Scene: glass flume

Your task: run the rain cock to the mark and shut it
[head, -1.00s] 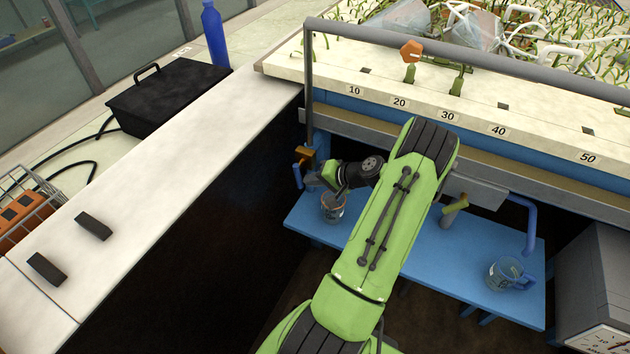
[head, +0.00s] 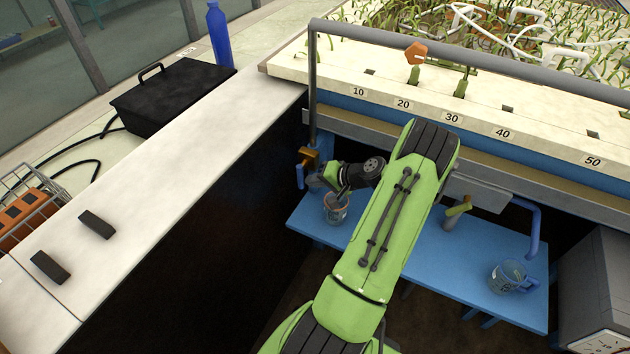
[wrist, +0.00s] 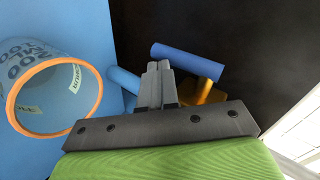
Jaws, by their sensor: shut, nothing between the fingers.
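A brass cock (head: 310,157) with a blue lever (head: 300,175) is under the left end of the planted bed. In the wrist view the blue lever (wrist: 187,60) lies across its brass body (wrist: 203,92), just right of my fingertips. My gripper (wrist: 158,66) is shut and empty beside the lever; whether it touches I cannot tell. A clear measuring jug with an orange rim (wrist: 60,66) is at the left of the wrist view. The jug (head: 336,212) stands on the blue bench below the cock. Its water level is not clear.
A second cock with a yellow-green lever (head: 458,208) is right of my arm. A blue pipe (head: 533,225) comes down near another jug (head: 510,278) on the blue bench (head: 425,280). A grey rail (head: 480,65) runs above the numbered bed edge (head: 370,78).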

